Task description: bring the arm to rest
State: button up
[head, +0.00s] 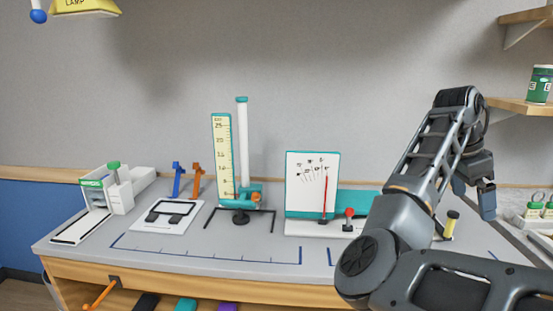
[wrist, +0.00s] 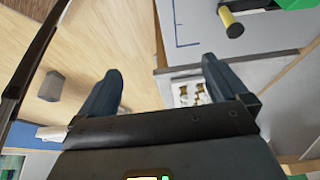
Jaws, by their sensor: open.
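My gripper (head: 481,192) is in the right part of the head view, at the end of my raised and bent arm. It hangs over the right end of the grey workbench (head: 270,257), above and to the right of a yellow-topped black post (head: 452,222). In the wrist view my gripper (wrist: 160,72) shows two dark fingers spread wide apart with nothing held between them. The yellow-topped post also shows at the top of the wrist view (wrist: 232,22).
A white dial board (head: 312,180) with a red needle stands left of my arm, partly hidden by it. Further left are a yellow height scale (head: 223,155), a white tray (head: 165,217) and a white device (head: 120,190). Wooden shelves (head: 520,106) are at right.

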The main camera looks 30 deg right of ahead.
jog(key=s+d+f+n+t+h+b, duration=0.1)
jog(key=s+f+n+t+h+b, duration=0.1)
jog(key=f+n+h, duration=0.35)
jog(key=s+d+f+n+t+h+b, duration=0.1)
jog(key=s+f+n+h, duration=0.15)
jog(key=f, duration=0.55)
jog(key=s+a+f+n+t+y+b, duration=0.25)
jog(key=a+f+n+t, duration=0.65)
jog(key=a+f+n, duration=0.45)
jog(key=s+a+f+n+t+y+b, duration=0.1)
jog(key=s+a+n+t+y, duration=0.15)
jog(key=s+a, duration=0.55)
jog(key=s+a+f+n+t+y+b, duration=0.15)
jog(key=s+a+y, duration=0.3)
jog(key=a, duration=0.75)
jog(key=s+a+r+m+t+y+b, duration=0.1)
jog(key=s+a+r+y+b, duration=0.1)
jog(key=s+a+r, duration=0.4)
jog(key=s+a, duration=0.3)
jog(key=s, duration=0.2)
jog(key=shift+a+r, duration=0.25)
jog(key=shift+r, duration=0.1)
